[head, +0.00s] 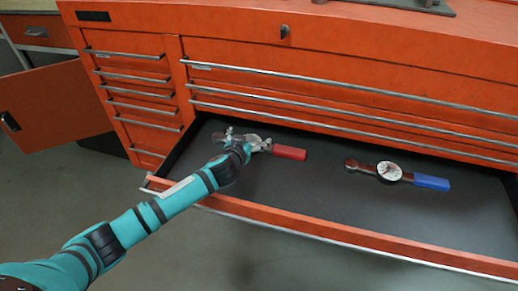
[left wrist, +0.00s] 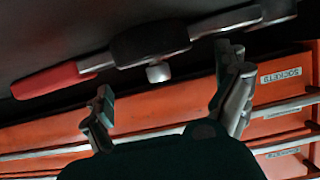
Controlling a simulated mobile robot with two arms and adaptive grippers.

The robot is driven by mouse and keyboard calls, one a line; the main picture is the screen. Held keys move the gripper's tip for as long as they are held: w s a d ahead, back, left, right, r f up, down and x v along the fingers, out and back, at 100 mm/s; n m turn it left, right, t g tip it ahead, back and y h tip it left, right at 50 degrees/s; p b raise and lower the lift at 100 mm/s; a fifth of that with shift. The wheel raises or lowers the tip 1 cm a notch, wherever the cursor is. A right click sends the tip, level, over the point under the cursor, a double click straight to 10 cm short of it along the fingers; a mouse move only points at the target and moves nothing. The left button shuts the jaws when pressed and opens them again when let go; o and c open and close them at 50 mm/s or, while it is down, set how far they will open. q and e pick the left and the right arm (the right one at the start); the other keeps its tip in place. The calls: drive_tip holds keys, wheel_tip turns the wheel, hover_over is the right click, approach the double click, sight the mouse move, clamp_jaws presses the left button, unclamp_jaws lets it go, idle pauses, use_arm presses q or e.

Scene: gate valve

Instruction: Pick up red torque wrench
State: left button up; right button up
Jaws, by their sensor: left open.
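The red torque wrench lies in the open drawer, its red handle (head: 289,152) pointing right in the head view. My left gripper (head: 246,141) is over the wrench's head side and hides part of it. In the left wrist view the wrench (left wrist: 150,42) runs across the top, with its red handle at the left and its metal shaft at the right. The fingers of my left gripper (left wrist: 168,92) are spread apart and empty. The wrench appears beyond the fingertips, not between them. I cannot tell whether they touch it. My right gripper is in neither view.
A second torque wrench with a blue handle (head: 432,182) and a round dial lies to the right in the same drawer (head: 335,205). The drawer's orange front edge is below my left forearm. Closed drawers stand above. An orange cabinet door (head: 55,112) is open at left.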

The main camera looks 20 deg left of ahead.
use_arm(q)
drive_tip(key=shift+w, duration=0.2)
drive_tip(key=shift+s+d, duration=0.1)
clamp_jaws()
drive_tip(key=shift+r, duration=0.15)
idle(0.5)
